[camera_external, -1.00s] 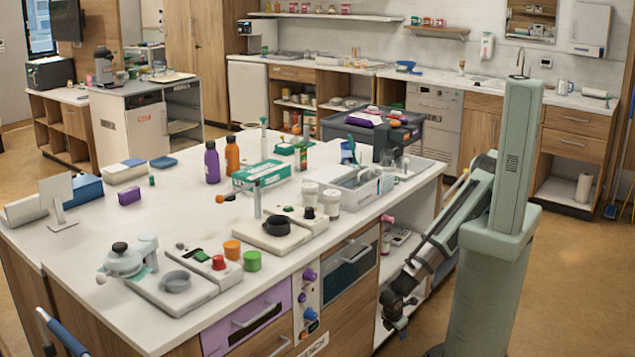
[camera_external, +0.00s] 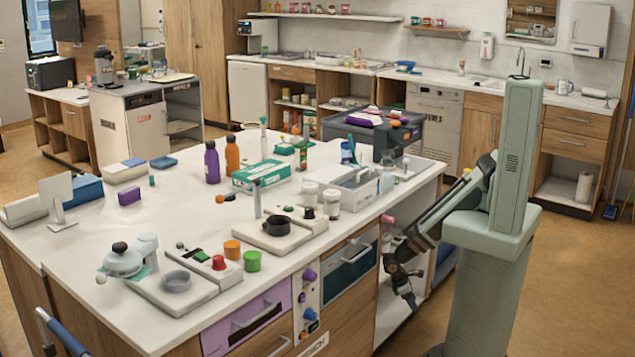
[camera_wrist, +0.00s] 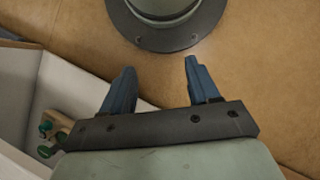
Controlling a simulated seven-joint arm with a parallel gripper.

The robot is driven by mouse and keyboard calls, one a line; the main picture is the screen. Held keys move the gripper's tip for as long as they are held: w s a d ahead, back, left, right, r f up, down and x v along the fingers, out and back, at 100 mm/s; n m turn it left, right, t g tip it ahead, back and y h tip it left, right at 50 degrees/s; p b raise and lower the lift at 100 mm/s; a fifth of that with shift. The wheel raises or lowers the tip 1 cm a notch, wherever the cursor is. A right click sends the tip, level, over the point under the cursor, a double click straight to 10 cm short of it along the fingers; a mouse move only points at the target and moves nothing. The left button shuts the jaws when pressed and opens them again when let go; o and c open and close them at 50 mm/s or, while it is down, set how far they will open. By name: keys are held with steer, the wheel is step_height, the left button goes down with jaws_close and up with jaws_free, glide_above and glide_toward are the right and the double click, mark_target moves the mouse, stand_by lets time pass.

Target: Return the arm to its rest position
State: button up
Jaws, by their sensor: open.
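My gripper (camera_external: 410,298) hangs low beside the right end of the white-topped island, in front of its open shelf side. My arm folds down to it from the pale green column on the right. In the wrist view my gripper (camera_wrist: 160,72) shows two blue fingers spread apart, with only tan floor between their tips. It holds nothing. My round base foot shows ahead of the fingers in the wrist view.
The island top (camera_external: 120,235) carries bottles, boxes, cups and lab devices. In the wrist view a white cabinet edge (camera_wrist: 60,85) and small green-topped items (camera_wrist: 48,130) lie left of the gripper. Open floor (camera_external: 565,270) lies right of the column.

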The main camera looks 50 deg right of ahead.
steer(key=s+d+f+m+g+y, duration=0.1)
steer(key=d+m, duration=0.6)
steer(key=d, duration=0.8)
steer(key=shift+d+g+y, duration=0.15)
steer(key=shift+g+y, duration=0.45)
steer(key=shift+y, duration=0.6)
stand_by(1.2)
